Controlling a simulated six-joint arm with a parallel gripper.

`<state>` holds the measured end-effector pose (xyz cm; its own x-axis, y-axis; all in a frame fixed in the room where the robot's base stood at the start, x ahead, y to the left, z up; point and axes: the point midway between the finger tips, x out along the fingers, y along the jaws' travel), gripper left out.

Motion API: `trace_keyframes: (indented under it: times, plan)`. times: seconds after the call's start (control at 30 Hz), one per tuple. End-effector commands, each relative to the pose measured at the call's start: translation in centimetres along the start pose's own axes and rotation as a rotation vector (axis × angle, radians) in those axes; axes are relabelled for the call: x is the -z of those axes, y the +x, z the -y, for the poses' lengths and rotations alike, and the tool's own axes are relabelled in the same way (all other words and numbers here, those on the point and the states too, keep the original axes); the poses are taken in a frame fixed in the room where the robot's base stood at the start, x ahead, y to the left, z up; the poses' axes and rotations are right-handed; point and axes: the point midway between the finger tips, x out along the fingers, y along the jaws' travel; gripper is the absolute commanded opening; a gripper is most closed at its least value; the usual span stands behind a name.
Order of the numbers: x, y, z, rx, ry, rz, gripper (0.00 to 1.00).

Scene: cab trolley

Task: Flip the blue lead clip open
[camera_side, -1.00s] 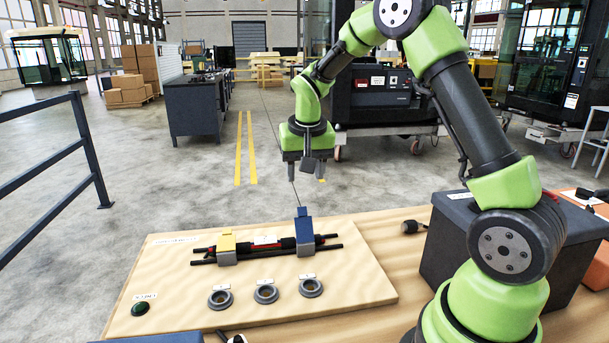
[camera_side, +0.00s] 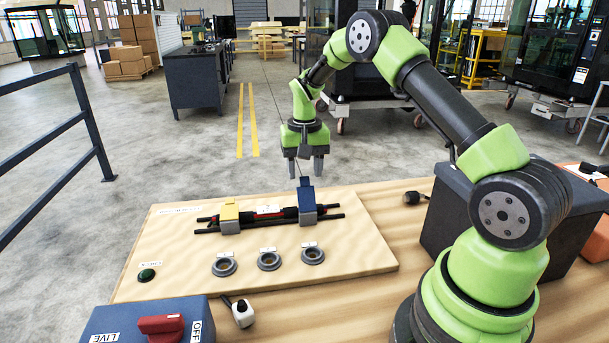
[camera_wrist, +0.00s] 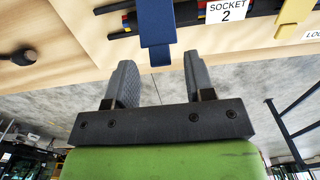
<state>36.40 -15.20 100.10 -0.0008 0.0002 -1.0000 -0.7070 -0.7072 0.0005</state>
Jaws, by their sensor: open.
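The blue lead clip (camera_side: 307,203) sits on the right part of a dark cable bundle (camera_side: 270,218) on the pale board. It has a grey body below and a blue lever across the cables, with a tab pointing up at its far end. In the wrist view the blue clip (camera_wrist: 157,28) hangs at top centre, its tab ending just beyond my fingertips. My gripper (camera_side: 305,172) is open and empty, pointing down just behind the clip. In the wrist view the fingers of my gripper (camera_wrist: 158,70) are apart, with a gap showing between them and no clear contact.
A yellow clip (camera_side: 229,217) holds the left part of the bundle. A "SOCKET 2" label (camera_wrist: 227,11) lies between the clips. Several round grey sockets (camera_side: 269,261) and a green button (camera_side: 147,275) are at the front. A blue switch box (camera_side: 120,318) with a red handle stands front left.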

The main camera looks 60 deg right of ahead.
Motion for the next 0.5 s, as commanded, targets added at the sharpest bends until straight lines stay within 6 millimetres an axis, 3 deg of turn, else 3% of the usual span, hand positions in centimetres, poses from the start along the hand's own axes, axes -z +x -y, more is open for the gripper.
trace_keyframes:
  times: [0.2,0.47,0.5]
  plan:
    - [0.0,1.8,0.0,0.001,0.000,-0.001,0.49]
    - [0.0,1.9,0.0,0.001,0.000,-0.002,0.49]
    - [0.0,1.9,0.0,0.001,0.000,-0.002,0.42]
